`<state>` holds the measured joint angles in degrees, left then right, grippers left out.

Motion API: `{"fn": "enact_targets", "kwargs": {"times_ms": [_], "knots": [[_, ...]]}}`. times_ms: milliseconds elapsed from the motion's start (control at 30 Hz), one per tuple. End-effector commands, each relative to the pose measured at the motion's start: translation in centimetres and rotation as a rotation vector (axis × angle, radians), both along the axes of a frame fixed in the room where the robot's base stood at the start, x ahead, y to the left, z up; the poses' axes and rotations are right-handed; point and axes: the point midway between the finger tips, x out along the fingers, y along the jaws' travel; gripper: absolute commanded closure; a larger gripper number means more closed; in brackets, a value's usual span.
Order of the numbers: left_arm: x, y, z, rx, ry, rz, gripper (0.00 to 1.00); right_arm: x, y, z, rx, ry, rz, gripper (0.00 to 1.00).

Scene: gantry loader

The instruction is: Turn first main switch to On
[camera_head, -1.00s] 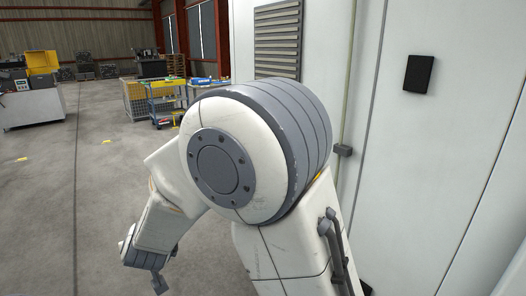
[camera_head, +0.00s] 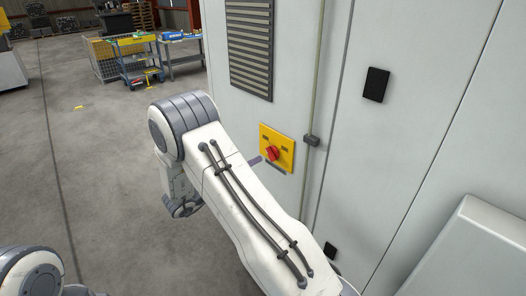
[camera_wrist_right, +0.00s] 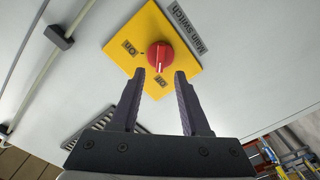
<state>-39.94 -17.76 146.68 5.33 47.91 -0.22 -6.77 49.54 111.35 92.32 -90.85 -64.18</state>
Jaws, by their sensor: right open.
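The main switch is a yellow plate (camera_head: 285,152) with a red rotary knob (camera_head: 272,153) on the light grey cabinet. In the right wrist view, the plate (camera_wrist_right: 115,48) and knob (camera_wrist_right: 160,54) are close ahead, beside a "Main switch" label (camera_wrist_right: 187,28). The knob's white mark points toward the lower label, which seems to read Off; the On label (camera_wrist_right: 129,47) is to the left. My right gripper (camera_wrist_right: 160,78) is open and empty, its fingertips just short of the knob. My left gripper is out of view.
The cabinet (camera_head: 405,100) fills the right side, with a vent grille (camera_head: 250,45), a black handle plate (camera_head: 376,84) and a conduit with a small box (camera_head: 311,140). Carts (camera_head: 137,58) stand at the back left. The floor (camera_head: 90,150) on the left is clear.

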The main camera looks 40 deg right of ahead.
Motion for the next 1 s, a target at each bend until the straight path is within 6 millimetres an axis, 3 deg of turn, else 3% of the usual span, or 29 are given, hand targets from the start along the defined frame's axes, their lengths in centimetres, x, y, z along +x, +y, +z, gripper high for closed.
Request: {"fn": "enact_targets", "kwargs": {"times_ms": [100, 300, 667, 733, 800, 1000], "knots": [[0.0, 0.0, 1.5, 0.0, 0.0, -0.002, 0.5, 0.1, -2.3, 0.4, 0.0, 0.002, -0.003, 0.54], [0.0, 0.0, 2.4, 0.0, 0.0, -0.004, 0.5, 0.4, -4.6, 0.2, 0.001, 0.0, 0.001, 0.54], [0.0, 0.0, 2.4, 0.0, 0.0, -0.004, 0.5, 0.5, -5.2, 0.0, 0.001, -0.001, 0.004, 0.54], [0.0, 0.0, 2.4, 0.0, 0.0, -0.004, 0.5, 0.5, -5.2, 0.0, 0.001, -0.001, 0.004, 0.73], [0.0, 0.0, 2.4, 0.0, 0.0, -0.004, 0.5, 0.5, -5.2, 0.0, 0.001, -0.002, 0.004, 1.0], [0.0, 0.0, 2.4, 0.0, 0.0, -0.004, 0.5, 0.5, -5.2, 0.0, 0.001, -0.003, 0.004, 1.0]]}}
